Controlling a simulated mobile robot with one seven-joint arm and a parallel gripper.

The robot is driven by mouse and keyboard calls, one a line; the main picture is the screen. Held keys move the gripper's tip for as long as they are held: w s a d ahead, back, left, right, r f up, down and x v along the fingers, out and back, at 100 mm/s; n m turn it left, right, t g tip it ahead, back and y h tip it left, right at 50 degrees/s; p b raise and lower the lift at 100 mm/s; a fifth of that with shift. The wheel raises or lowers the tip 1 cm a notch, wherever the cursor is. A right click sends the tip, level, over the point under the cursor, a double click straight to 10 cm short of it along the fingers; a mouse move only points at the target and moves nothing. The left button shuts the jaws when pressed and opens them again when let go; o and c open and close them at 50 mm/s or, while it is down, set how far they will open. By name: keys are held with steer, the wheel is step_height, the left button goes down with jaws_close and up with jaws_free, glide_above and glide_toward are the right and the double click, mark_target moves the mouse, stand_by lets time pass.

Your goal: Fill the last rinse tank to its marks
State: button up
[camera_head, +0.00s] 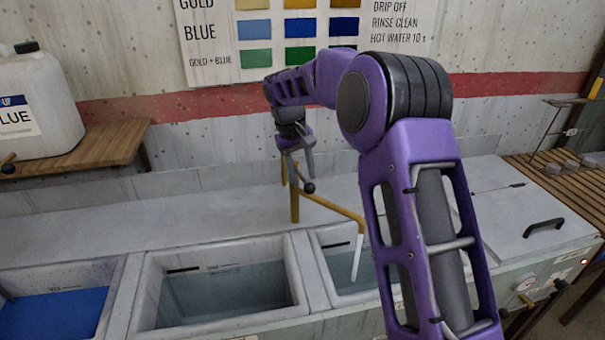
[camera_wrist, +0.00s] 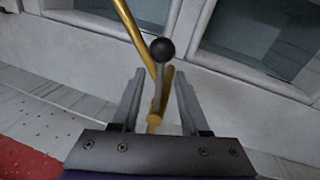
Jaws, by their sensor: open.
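My gripper (camera_head: 300,165) points down beside a brass tap (camera_head: 295,200) behind the tanks. In the wrist view its open jaws (camera_wrist: 159,82) stand either side of the tap's lever, which ends in a black ball knob (camera_wrist: 162,49). The knob also shows in the head view (camera_head: 309,188). I cannot tell whether a jaw touches the lever. The brass spout (camera_head: 335,207) reaches over the right tank (camera_head: 326,262). A white vertical streak (camera_head: 357,258), seemingly running water, drops from its end into that tank. My arm hides the tank's right part, and its marks are not readable.
A middle tank (camera_head: 293,265) holds greyish water, with a mark on its back wall. A left tank (camera_head: 125,285) holds blue liquid. A lid with a black handle (camera_head: 543,227) lies at right. A white jug (camera_head: 40,105) stands on a wooden shelf (camera_head: 105,147) at left.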

jaws_close()
stand_by(1.4)
